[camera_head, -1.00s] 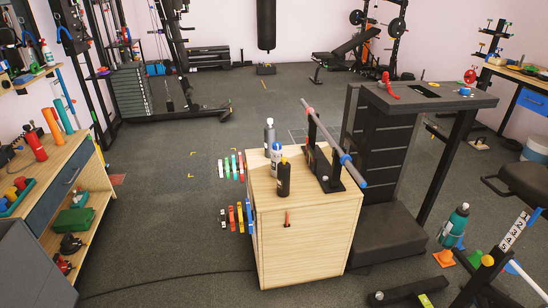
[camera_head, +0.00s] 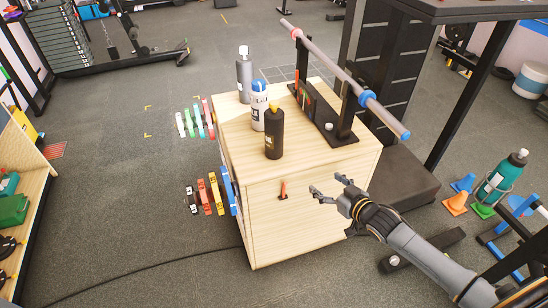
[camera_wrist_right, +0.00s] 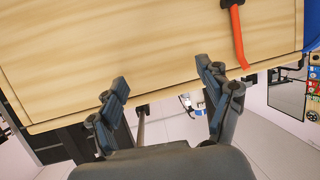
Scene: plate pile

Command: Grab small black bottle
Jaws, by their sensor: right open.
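The small black bottle (camera_head: 274,133) stands upright on the wooden cabinet's top, near its front edge, with a yellow cap. My right gripper (camera_head: 328,190) is open and empty in front of the cabinet's front face, below and to the right of the bottle. In the right wrist view my right gripper (camera_wrist_right: 163,88) shows its two fingers apart, facing the wooden front panel (camera_wrist_right: 150,50). The bottle is not in the wrist view. My left gripper is not in view.
A white bottle with a blue cap (camera_head: 258,106) and a grey bottle (camera_head: 244,74) stand behind the black one. A barbell rack (camera_head: 322,113) with a bar (camera_head: 345,78) stands to the right on the cabinet top. A red handle (camera_head: 283,190) sticks out from the front.

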